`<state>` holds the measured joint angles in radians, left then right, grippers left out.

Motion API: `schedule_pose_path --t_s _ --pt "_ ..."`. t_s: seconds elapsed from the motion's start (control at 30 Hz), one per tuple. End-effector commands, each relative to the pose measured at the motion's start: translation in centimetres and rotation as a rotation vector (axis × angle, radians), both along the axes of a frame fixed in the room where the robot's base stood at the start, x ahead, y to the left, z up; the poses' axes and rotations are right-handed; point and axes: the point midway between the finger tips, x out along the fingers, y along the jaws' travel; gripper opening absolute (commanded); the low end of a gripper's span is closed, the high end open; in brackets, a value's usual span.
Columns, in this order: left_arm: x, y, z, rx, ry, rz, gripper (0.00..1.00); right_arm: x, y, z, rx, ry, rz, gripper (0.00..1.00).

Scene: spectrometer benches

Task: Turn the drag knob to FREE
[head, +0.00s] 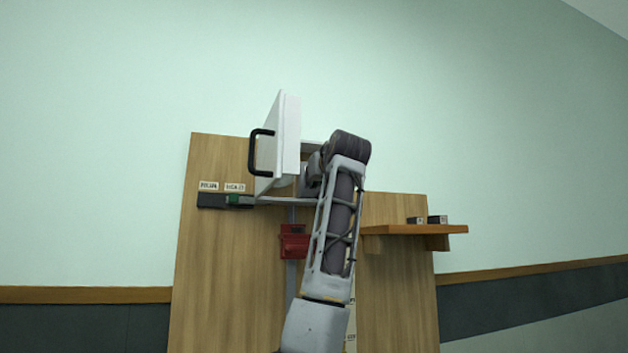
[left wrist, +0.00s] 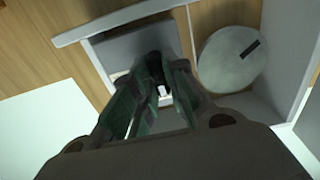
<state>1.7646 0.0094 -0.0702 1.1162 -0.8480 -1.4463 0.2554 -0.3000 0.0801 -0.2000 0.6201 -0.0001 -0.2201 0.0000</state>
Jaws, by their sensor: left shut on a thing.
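My left gripper (left wrist: 157,88) points into an open white housing in the left wrist view. Its fingers are closed together around a small dark thing, which appears to be the drag knob; the fingers hide most of it. A small white mark (left wrist: 163,91) shows between the fingers. In the head view my arm stands before the wooden panel (head: 240,285), and its wrist and the open white door (head: 284,145) hide the gripper and the knob. The knob's pointer and the FREE marking cannot be read. My right gripper is not in view.
The door has a black handle (head: 258,152). A grey disc with a black slot (left wrist: 229,58) sits beside the gripper. A dark slider with a green part (head: 233,199), a red block (head: 294,243) and a wooden shelf (head: 400,230) with two small dark blocks are on the panel.

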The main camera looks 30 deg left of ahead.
Motion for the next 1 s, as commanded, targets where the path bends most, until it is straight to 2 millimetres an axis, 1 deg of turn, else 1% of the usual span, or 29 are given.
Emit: schedule_pose_path --t_s 0.03,0.1,0.13,0.3,0.77,1.0 --pt "0.2 0.0 -0.3 -0.005 0.005 0.0 0.0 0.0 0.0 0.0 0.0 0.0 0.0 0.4" --pt "0.2 0.0 -0.3 -0.005 0.005 0.0 0.0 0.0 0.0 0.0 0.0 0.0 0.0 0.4" --pt "0.2 0.0 -0.3 -0.005 0.005 -0.001 0.15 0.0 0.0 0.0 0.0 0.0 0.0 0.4" --pt "0.1 0.0 -0.2 -0.003 0.004 0.0 0.36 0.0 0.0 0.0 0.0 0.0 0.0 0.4" --pt "-0.2 -0.3 0.0 0.0 0.001 -0.001 0.36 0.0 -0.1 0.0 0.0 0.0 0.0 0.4" --pt "-1.5 -2.0 0.0 0.001 0.001 -0.003 0.36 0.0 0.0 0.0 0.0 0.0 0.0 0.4"
